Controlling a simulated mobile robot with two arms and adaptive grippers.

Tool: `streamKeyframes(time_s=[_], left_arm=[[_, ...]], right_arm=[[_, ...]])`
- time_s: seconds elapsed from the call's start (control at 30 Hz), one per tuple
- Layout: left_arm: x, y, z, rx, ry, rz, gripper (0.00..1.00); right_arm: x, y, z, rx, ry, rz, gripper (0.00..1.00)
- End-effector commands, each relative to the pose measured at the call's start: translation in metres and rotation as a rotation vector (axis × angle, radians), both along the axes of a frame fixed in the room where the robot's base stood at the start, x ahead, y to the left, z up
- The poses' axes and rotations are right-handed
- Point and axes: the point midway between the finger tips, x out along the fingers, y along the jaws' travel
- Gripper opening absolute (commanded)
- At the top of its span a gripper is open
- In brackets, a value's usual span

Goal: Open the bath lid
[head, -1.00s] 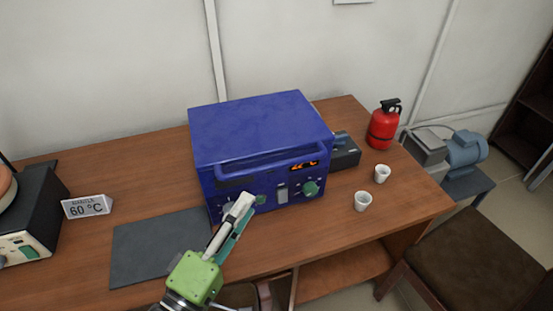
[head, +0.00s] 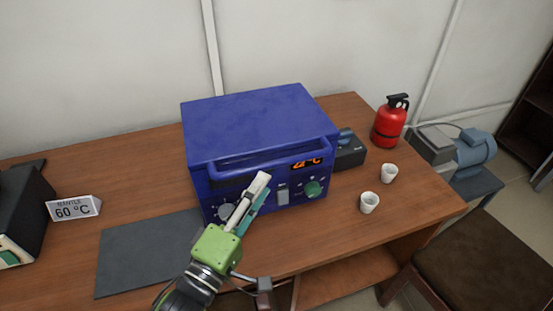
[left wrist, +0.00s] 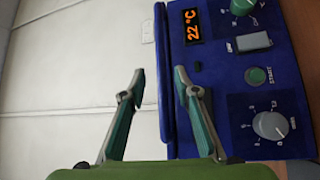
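The blue bath (head: 255,125) stands on the wooden table, its flat lid (head: 255,108) lying closed on top. A blue bar handle (head: 275,158) runs along the front upper edge. The front panel has an orange display (head: 307,163) reading 22 °C, also in the left wrist view (left wrist: 193,24), plus knobs and a switch. My left gripper (head: 260,186) is just in front of the panel, below the handle. In the left wrist view its fingers (left wrist: 158,80) are apart, and the handle (left wrist: 163,65) appears between them; I cannot tell if they touch it. My right gripper is not in view.
A grey mat (head: 145,255) and a "60 °C" sign (head: 73,208) lie left of the bath. Two white cups (head: 369,203) and a red extinguisher (head: 389,122) stand to the right. A dark device (head: 350,153) sits beside the bath. A chair (head: 480,240) stands at the lower right.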

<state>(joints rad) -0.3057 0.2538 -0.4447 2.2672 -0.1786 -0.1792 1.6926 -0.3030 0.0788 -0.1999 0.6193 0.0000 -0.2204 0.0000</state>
Motion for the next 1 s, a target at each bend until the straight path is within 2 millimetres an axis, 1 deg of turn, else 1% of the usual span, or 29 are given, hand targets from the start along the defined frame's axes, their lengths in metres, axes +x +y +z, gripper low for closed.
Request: streamKeyframes(time_s=[0.03, 0.2, 0.4, 0.6, 0.83, 0.87, 0.9, 0.97, 1.0], left_arm=[[0.01, -0.005, 0.004, 0.0, -0.002, 0.0, 0.29], [0.037, -0.019, 0.008, 0.0, -0.002, 0.0, 0.29], [0.061, -0.032, 0.01, 0.0, 0.001, 0.0, 0.29], [0.07, -0.037, 0.01, 0.0, 0.001, 0.0, 0.29], [0.07, -0.037, 0.01, 0.001, 0.002, 0.0, 0.29], [0.07, -0.037, 0.01, 0.001, 0.002, 0.0, 0.26], [0.07, -0.037, 0.01, 0.0, 0.001, 0.0, 0.16], [0.07, -0.037, 0.01, 0.0, 0.001, 0.0, 0.0], [0.07, -0.037, 0.01, 0.0, 0.001, 0.0, 0.0]], right_arm=[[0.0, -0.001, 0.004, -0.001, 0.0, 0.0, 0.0], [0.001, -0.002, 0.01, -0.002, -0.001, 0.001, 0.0], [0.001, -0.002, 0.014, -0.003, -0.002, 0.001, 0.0], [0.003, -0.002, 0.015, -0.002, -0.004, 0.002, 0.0], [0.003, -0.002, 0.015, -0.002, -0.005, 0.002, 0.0], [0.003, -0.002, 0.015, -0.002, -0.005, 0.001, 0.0], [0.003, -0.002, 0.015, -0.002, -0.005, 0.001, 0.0], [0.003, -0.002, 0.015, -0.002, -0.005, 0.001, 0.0], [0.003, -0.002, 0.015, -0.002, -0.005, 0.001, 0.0]])
